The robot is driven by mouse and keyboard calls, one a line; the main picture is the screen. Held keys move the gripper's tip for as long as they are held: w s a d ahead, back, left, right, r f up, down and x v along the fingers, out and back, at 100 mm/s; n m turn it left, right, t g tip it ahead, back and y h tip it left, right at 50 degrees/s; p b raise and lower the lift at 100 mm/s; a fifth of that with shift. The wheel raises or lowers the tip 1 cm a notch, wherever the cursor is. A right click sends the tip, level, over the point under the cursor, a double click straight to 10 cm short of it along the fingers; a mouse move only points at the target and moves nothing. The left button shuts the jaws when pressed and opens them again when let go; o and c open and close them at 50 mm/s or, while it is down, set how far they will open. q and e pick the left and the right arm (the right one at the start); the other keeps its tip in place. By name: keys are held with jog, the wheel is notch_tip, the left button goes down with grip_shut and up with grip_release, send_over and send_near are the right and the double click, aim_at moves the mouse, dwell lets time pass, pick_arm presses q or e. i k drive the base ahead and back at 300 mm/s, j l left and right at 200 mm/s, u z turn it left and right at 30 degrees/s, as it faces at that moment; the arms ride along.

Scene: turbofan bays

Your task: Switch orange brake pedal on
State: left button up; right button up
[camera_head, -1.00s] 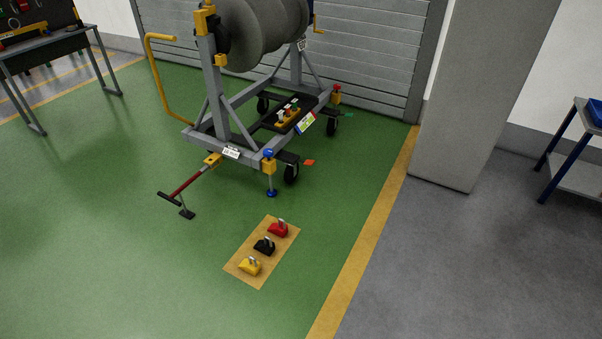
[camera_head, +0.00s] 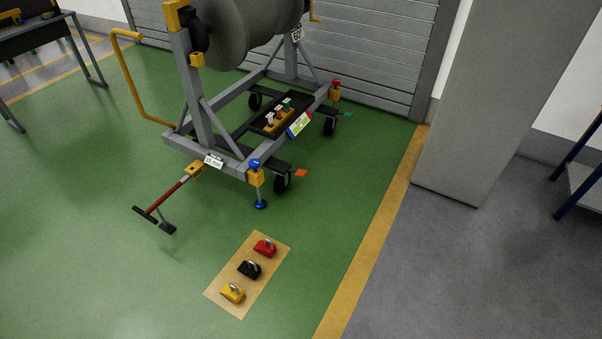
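A small orange pedal (camera_head: 301,173) sticks out beside the near right caster wheel (camera_head: 282,183) of the grey wheeled stand (camera_head: 229,168). It looks like a flat tab close above the green floor; its exact tilt is too small to tell. A green pedal (camera_head: 347,114) sticks out at the farther right caster. Neither of my grippers is in view.
A tan board (camera_head: 221,297) with red, black and yellow blocks lies in front of the stand. A tow bar (camera_head: 165,198) juts out front left. A grey pillar (camera_head: 490,100) stands right. Green floor right of the orange pedal is clear.

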aim_at(301, 172)
jog(key=i+l+u, duration=0.15)
jog(key=u, duration=0.55)
jog(key=i+l+u, duration=0.15)
jog(key=l, duration=0.2)
jog(key=i+l+u, duration=0.1)
jog(key=i+l, duration=0.15)
jog(key=i+l+u, duration=0.15)
jog(key=l, duration=0.35)
jog(key=i+l+u, duration=0.1)
jog(key=l, duration=0.25)
jog(key=i+l+u, duration=0.15)
jog(key=l, duration=0.25)
jog(key=i+l, duration=0.1)
jog(key=l, duration=0.2)
jog(key=i+l, duration=0.1)
jog(key=l, duration=0.2)
jog(key=i+l, duration=0.1)
jog(key=l, duration=0.2)
